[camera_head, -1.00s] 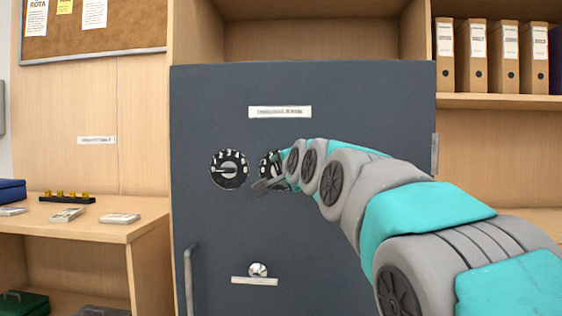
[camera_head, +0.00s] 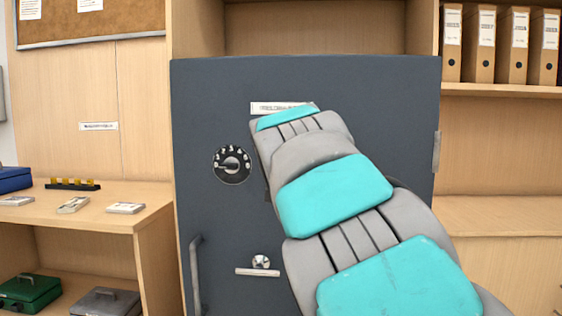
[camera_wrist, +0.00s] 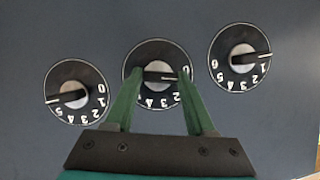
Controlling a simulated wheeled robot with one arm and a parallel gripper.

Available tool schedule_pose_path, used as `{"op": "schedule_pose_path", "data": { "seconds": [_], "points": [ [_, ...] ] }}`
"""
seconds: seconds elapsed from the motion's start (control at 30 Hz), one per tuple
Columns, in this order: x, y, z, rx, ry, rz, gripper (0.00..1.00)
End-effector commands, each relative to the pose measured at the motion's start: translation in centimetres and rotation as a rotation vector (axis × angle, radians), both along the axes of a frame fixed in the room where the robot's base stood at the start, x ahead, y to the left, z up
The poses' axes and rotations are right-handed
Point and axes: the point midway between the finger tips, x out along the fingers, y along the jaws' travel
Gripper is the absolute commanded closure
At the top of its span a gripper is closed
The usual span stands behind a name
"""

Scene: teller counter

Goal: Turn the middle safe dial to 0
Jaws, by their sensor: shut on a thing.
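The dark grey safe door (camera_head: 210,100) fills the middle of the head view. In the wrist view three black dials with white numbers sit in a slanting row, seen upside down. The middle dial (camera_wrist: 152,54) is between my green fingers. My gripper (camera_wrist: 160,78) is shut on its knob. The knob's pointer lies sideways toward the right, close to the 0; I cannot tell if it lines up exactly. In the head view my arm hides the middle dial and my gripper.
One outer dial (camera_head: 232,165) shows left of my arm; it also shows in the wrist view (camera_wrist: 240,56). The other outer dial (camera_wrist: 75,91) is at the left there. A silver handle (camera_head: 260,262) and a vertical bar handle (camera_head: 196,275) stick out below. A wooden counter (camera_head: 140,217) stands at left.

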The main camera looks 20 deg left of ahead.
Motion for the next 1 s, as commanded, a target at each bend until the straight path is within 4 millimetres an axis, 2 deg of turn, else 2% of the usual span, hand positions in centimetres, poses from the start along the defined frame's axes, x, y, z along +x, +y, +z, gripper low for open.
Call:
{"op": "schedule_pose_path", "data": {
  "seconds": [0.4,1.0],
  "points": [
    [-0.04,0.20,-0.18,-0.245,-0.055,0.000,1.00],
    [-0.07,0.24,-0.33,-0.302,-0.068,0.001,1.00]
  ]
}}
